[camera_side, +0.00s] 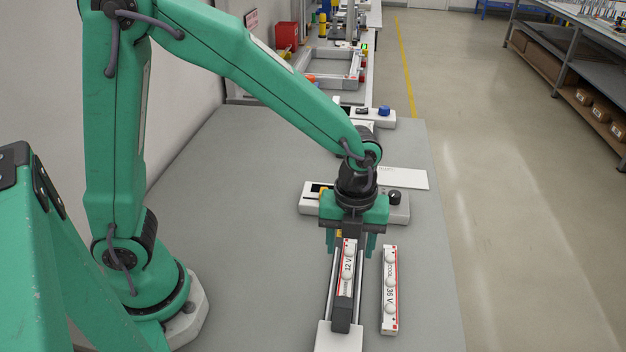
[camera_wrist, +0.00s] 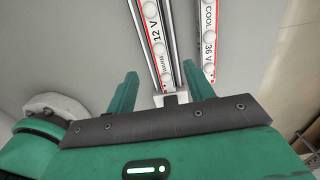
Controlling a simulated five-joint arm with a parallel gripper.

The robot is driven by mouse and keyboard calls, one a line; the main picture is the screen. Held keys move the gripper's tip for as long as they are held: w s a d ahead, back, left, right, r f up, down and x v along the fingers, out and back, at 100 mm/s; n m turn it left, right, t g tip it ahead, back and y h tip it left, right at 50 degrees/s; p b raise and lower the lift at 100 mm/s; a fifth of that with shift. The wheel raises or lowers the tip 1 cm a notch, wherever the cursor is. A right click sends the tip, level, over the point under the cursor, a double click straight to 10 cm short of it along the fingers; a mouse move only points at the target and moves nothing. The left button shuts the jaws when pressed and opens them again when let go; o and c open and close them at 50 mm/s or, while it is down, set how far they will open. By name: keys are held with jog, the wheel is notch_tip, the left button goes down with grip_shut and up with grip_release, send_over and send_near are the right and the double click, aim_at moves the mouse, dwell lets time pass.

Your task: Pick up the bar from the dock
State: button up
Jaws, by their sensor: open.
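A white bar with a red edge, marked 12 V (camera_side: 347,270), lies in the dock (camera_side: 339,338), between two metal rails with a dark block at the near end. It also shows in the wrist view (camera_wrist: 154,36). A second bar, marked 36 V (camera_side: 390,290), lies outside the dock on the right, and shows in the wrist view too (camera_wrist: 208,42). My gripper (camera_side: 351,250) points down over the far end of the dock. Contact cannot be told.
A white control box with a black knob (camera_side: 394,196) stands just behind my gripper. A white card (camera_side: 403,178) and a box with a blue knob (camera_side: 384,112) are farther back. The grey bench (camera_side: 240,230) is clear to the left of the dock.

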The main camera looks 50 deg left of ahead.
aim_at(347, 273)
jog(key=shift+f, duration=1.3)
jog(key=shift+f, duration=0.1)
jog(key=shift+a+f, duration=0.1)
jog(key=shift+f, duration=2.4)
jog(key=c, duration=1.1)
